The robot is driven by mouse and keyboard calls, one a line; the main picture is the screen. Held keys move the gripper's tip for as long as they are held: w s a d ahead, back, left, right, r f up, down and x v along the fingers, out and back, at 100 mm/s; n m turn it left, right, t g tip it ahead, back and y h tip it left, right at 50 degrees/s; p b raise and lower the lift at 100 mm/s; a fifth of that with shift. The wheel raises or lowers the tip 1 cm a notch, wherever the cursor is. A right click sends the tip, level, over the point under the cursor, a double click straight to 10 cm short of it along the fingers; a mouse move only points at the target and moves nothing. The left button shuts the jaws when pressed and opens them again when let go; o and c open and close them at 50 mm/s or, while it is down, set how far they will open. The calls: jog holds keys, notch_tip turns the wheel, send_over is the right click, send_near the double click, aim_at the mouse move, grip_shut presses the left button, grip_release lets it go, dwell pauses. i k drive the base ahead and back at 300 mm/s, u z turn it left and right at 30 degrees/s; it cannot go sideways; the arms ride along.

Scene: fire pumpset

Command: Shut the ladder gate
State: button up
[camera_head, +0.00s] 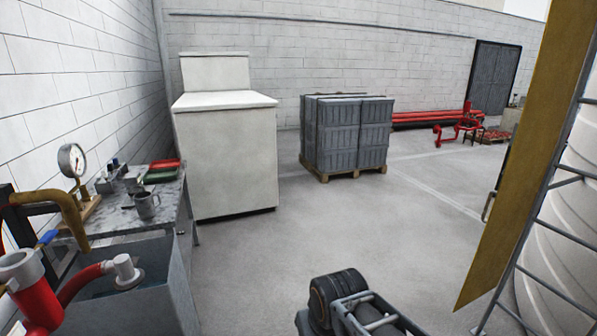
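The ladder gate appears to be the tall tan-yellow panel (527,150) at the right, seen at a steep angle and cut off by the top of the picture. A small grey handle (488,207) sticks out past its left edge. A grey metal ladder (545,215) with several rungs stands just right of the panel, partly cut off by the picture's edge. I cannot tell how far the panel stands from the ladder's rails, and no latch shows. Part of my arm shows at the bottom centre, left of the panel; my gripper is not in view.
A large pale ribbed tank (575,225) stands behind the ladder. Grey crates on a pallet (347,137), a white cabinet (228,155) and a cluttered workbench (120,215) stand left and back. Red pipework (465,125) lies at the far wall. The middle floor is clear.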

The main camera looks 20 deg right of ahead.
aim_at(569, 29)
jog(key=i, duration=1.75)
jog(key=z, duration=2.85)
jog(key=i, duration=0.8)
jog(key=u, duration=0.75)
